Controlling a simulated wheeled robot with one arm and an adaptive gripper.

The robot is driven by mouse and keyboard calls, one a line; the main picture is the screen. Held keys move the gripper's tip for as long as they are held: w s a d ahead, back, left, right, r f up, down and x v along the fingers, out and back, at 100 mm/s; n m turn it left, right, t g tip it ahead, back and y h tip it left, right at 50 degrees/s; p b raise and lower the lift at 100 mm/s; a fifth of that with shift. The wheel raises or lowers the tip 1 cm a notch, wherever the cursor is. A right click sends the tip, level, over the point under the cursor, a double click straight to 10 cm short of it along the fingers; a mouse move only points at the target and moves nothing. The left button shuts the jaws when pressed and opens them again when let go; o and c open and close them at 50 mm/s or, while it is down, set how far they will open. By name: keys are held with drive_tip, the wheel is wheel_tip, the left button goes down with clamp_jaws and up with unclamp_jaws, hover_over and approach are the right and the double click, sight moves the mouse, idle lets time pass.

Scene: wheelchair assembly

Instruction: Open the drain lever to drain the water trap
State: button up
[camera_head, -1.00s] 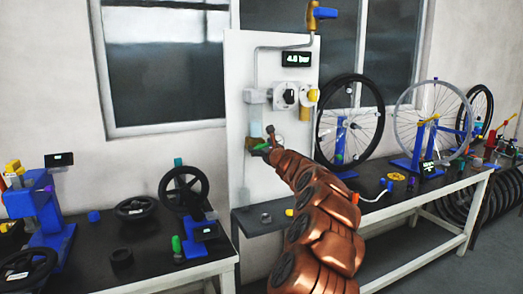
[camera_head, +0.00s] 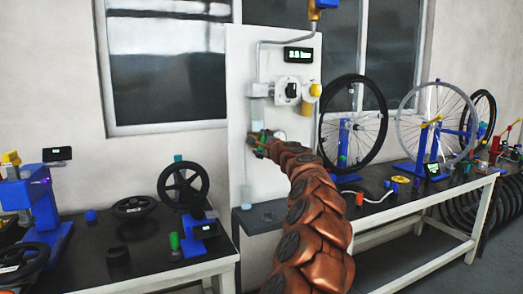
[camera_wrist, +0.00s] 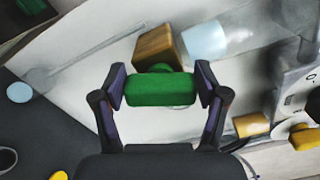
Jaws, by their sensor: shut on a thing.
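The green drain lever (camera_wrist: 160,89) lies between the pads of my gripper (camera_wrist: 160,88) in the wrist view, with both fingers pressed on its ends. A brass valve block (camera_wrist: 157,46) sits just behind it, and the clear water trap (camera_wrist: 205,41) with pale blue contents joins that block. In the head view the water trap (camera_head: 256,110) hangs on the white panel, and my gripper (camera_head: 259,143) is at its lower end. My gripper and wrist partly hide the lever and valve there.
The white panel (camera_head: 238,75) carries a pressure display (camera_head: 298,54), a regulator with a black knob (camera_head: 291,91) and a blue valve handle (camera_head: 324,4) at top. Benches with wheels stand on both sides. A small clear cup (camera_head: 270,217) stands on the shelf below the panel.

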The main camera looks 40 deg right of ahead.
drive_tip(key=n+b, duration=0.2)
drive_tip(key=n, duration=0.1)
drive_tip(key=shift+f, duration=0.35)
drive_tip(key=shift+n+b, duration=0.6)
drive_tip(key=shift+b, duration=0.15)
drive_tip(key=o, duration=1.2)
drive_tip(key=shift+r, duration=0.1)
drive_tip(key=shift+c, duration=0.2)
drive_tip(key=shift+s, duration=0.15)
drive_tip(key=shift+s+a+r, duration=0.1)
drive_tip(key=shift+s, duration=0.1)
drive_tip(key=v, duration=1.1)
drive_tip(key=shift+a, duration=0.15)
